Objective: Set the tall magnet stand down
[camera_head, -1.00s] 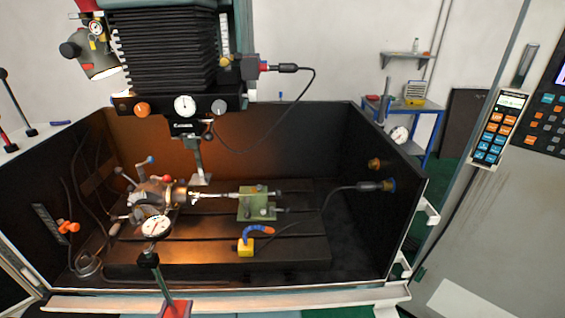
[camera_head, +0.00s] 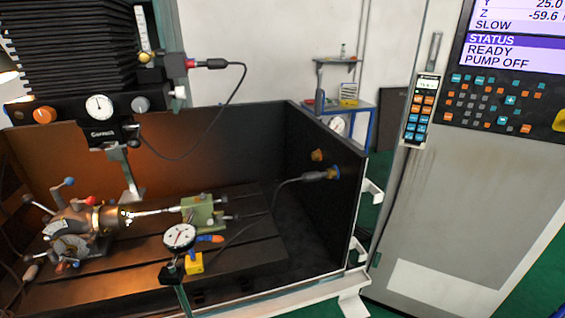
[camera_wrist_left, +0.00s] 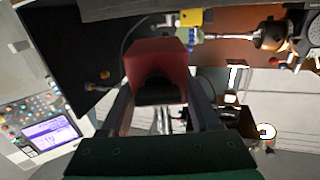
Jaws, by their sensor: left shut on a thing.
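The tall magnet stand shows in the head view as a white dial (camera_head: 180,237) on a dark clamp and a thin post running down out of the bottom edge. In the left wrist view a red block (camera_wrist_left: 158,62), which looks like the stand's base, sits between the fingers of my left gripper (camera_wrist_left: 160,98). The gripper is shut on it. The block appears held up in front of the machine enclosure; whether it touches anything below cannot be told. My left gripper is outside the head view, and my right gripper is in neither view.
The indexing chuck (camera_head: 78,222) and green tailstock (camera_head: 204,213) stand on the slotted table (camera_head: 245,258). The spindle head (camera_head: 100,106) hangs above. The enclosure's front rail (camera_head: 300,298) and the control cabinet (camera_head: 460,210) bound the right.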

